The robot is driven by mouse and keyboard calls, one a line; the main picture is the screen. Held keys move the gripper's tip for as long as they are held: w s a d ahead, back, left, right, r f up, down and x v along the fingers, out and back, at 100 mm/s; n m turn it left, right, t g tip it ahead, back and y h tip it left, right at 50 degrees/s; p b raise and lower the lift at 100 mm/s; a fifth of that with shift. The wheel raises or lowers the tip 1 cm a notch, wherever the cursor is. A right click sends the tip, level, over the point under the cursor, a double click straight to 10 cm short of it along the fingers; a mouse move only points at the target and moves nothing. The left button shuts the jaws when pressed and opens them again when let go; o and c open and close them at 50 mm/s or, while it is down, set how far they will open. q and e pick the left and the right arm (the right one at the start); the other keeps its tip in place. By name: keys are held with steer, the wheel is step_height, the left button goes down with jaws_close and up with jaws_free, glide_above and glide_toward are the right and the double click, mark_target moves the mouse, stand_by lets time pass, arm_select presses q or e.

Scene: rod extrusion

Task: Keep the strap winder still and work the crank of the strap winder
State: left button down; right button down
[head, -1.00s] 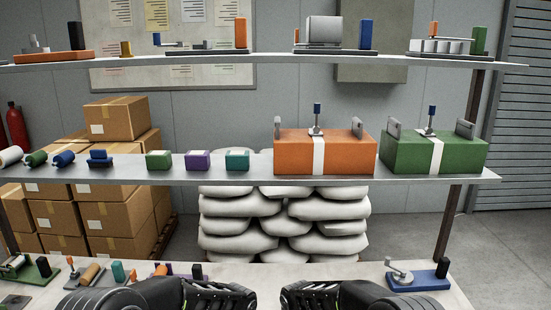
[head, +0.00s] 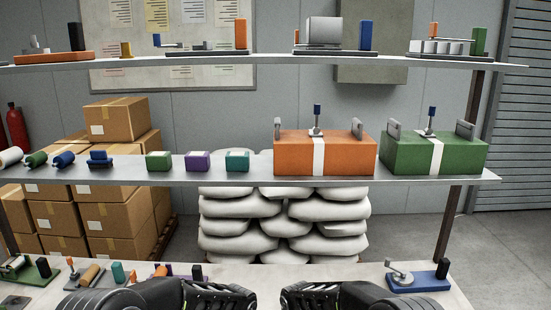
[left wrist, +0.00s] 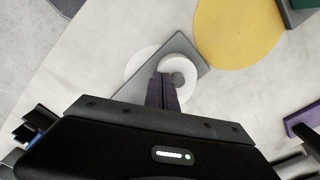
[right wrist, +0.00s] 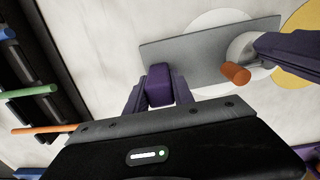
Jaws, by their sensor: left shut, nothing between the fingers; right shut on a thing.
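The strap winder's grey plate (right wrist: 195,52) lies on the pale table in the right wrist view. It carries a purple block (right wrist: 159,86) at one end, a white disc (right wrist: 238,48) and an orange crank knob (right wrist: 236,74). My right gripper (right wrist: 160,92) is shut on the purple block. My left gripper (left wrist: 165,92) is shut and empty over the white disc, beside a round grey hub (left wrist: 178,79). The left fingertips (right wrist: 262,44) also show close to the orange knob; I cannot tell whether they touch. In the head view, my arms hide the winder and both grippers.
A yellow disc (left wrist: 238,32) lies beside the plate. A blue-based crank device (head: 418,280) stands at the table's right, with several small devices at the left. A shelf (head: 230,178) with orange and green boxes spans above. Rods (right wrist: 40,128) lie at left in the right wrist view.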

arm_select(q)
steer(key=c, duration=2.2)
jaws_free()
steer(key=c, duration=1.6)
jaws_free()
steer(key=shift+c, duration=0.2)
step_height(320, 180, up, 12)
steer(key=o, duration=0.3)
steer(key=shift+o, duration=0.2)
steer(key=shift+f, duration=0.1)
